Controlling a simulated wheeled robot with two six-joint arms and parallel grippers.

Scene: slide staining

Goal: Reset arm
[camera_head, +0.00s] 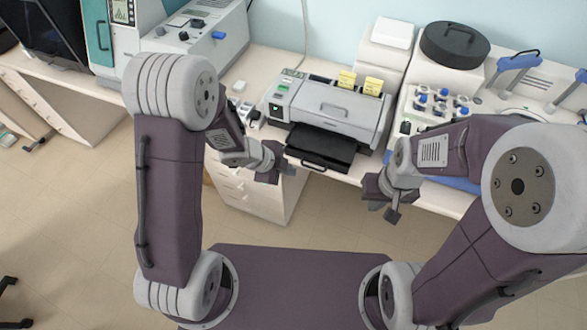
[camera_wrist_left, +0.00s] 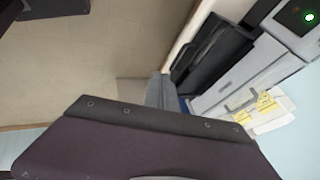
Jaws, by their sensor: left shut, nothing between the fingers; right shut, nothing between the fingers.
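In the head view my left gripper (camera_head: 280,168) is shut and empty, in front of the bench edge and left of the black tray of the staining machine. Its shut fingers (camera_wrist_left: 160,92) also show in the left wrist view, over the floor beside the bench. My right gripper (camera_head: 392,213) is shut and empty, hanging low over the floor in front of the bench. Neither gripper visibly holds anything.
The slide staining machine (camera_head: 335,108) stands on the bench with its black tray (camera_head: 320,147) sticking out and yellow-labelled items (camera_head: 373,86) on top. A rack of blue-capped bottles (camera_head: 436,103) and a black-lidded round device (camera_head: 455,45) stand right. White drawers (camera_head: 248,195) are below the bench.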

